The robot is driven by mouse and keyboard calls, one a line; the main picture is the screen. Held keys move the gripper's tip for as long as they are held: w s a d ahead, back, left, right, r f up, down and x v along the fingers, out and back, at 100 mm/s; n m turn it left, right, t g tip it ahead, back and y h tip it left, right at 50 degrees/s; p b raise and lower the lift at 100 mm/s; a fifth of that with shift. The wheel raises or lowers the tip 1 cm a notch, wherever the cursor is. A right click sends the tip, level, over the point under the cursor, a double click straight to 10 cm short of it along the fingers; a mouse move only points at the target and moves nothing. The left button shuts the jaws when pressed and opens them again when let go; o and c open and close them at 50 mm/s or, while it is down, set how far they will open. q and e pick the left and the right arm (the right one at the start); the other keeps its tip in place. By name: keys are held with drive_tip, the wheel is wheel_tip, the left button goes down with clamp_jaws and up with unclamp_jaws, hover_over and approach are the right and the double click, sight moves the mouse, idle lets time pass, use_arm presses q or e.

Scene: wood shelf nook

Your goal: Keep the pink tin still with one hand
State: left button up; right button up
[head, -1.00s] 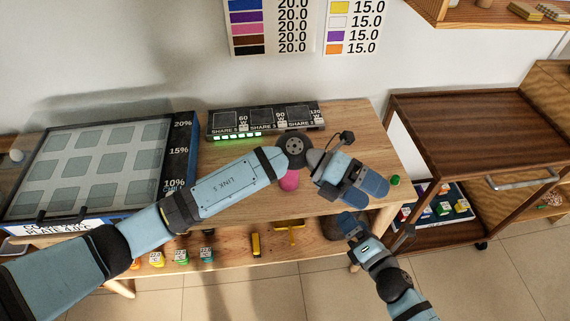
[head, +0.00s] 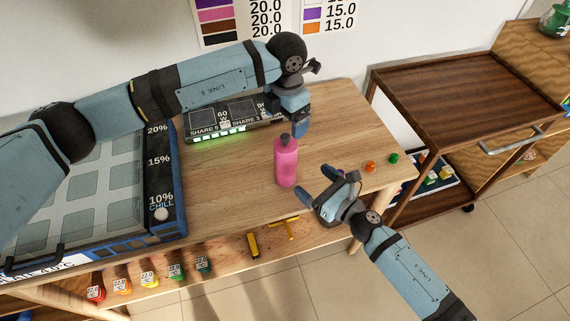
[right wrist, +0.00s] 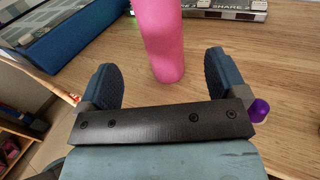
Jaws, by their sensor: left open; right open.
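The pink tin (head: 286,163), a tall bottle shape with a grey cap, stands upright on the wooden table. In the right wrist view its lower part (right wrist: 161,40) shows just beyond the fingertips, roughly between their lines, and its top is cut off. My right gripper (head: 316,184) is open and empty, low over the table to the right of the tin, fingers toward it; both fingers (right wrist: 164,75) show apart in the right wrist view. My left gripper (head: 298,122) is open, pointing down behind the tin near the dark panel, apart from the tin.
A dark labelled panel (head: 233,123) stands at the table's back, and a large blue-edged tray (head: 163,190) at left. An orange ball (head: 370,167) and a green ball (head: 394,159) lie at right; a purple ball (right wrist: 259,111) is beside my right finger. A brown cart (head: 465,90) stands right.

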sight(286, 136)
drive_tip(key=x, duration=1.1)
drive_tip(key=shift+s, duration=0.1)
drive_tip(key=shift+c, duration=0.3)
use_arm(q)
drive_tip(key=shift+c, duration=0.4)
use_arm(e)
drive_tip(key=c, duration=1.3)
use_arm(q)
drive_tip(key=shift+w+r, duration=0.1)
drive_tip(key=shift+r, duration=0.05)
drive_tip(key=c, duration=0.4)
wheel_tip(286, 136, up, 5)
drive_tip(key=shift+f, duration=0.1)
drive_tip(key=shift+c, duration=0.4)
wheel_tip(286, 136, down, 12)
drive_tip(key=shift+r, duration=0.15)
clamp_jaws()
